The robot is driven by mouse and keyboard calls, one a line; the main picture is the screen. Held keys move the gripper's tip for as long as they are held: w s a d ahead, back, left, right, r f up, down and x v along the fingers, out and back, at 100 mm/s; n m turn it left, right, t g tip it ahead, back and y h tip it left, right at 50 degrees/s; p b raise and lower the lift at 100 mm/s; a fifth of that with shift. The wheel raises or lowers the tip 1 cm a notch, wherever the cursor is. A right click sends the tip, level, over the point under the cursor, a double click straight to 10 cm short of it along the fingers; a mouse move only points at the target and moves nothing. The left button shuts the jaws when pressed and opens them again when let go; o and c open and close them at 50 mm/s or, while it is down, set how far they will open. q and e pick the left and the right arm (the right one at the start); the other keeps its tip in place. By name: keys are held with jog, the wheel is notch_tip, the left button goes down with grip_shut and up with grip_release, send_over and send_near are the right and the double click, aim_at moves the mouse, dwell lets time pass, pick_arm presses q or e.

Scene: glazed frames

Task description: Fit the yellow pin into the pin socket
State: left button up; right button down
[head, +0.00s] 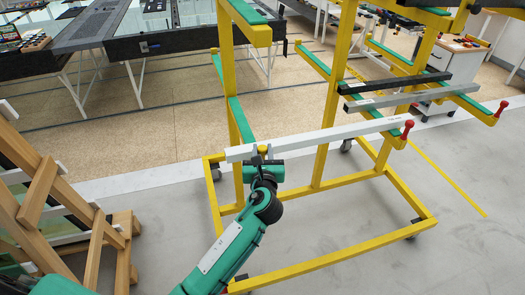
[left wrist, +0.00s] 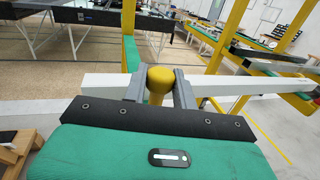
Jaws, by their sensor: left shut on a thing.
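The yellow pin (left wrist: 160,80) has a rounded head and stands between the two grey fingers of my left gripper (left wrist: 160,92) in the left wrist view. The fingers are shut on it. In the head view its small yellow top (head: 262,149) shows just above my left gripper (head: 262,160), at the left end of a white bar (head: 320,134). The pin's lower end is hidden by my gripper. I cannot make out the pin socket, nor whether the pin touches the bar or the rack. My right gripper is out of view.
A yellow wheeled rack (head: 318,120) with green-padded arms surrounds the work spot. Red-headed pins (head: 408,127) stand at arm ends. A dark bar (head: 395,83) lies higher up. A wooden trestle (head: 38,190) stands at left. Grey floor (head: 460,215) at right is mostly clear.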

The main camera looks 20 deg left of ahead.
pick_arm(q)
jog(key=shift+f+b, duration=0.5)
jog(key=shift+f, duration=0.4)
jog(key=o, duration=1)
jog(key=shift+o, duration=0.2)
jog(key=shift+s, duration=0.1)
jog(key=b+v, duration=0.4)
jog(key=v, duration=0.9)
jog(key=shift+s+d, duration=0.2)
jog(key=shift+s, duration=0.15)
jog(key=shift+w+f, duration=0.1)
jog(key=shift+f, duration=0.05)
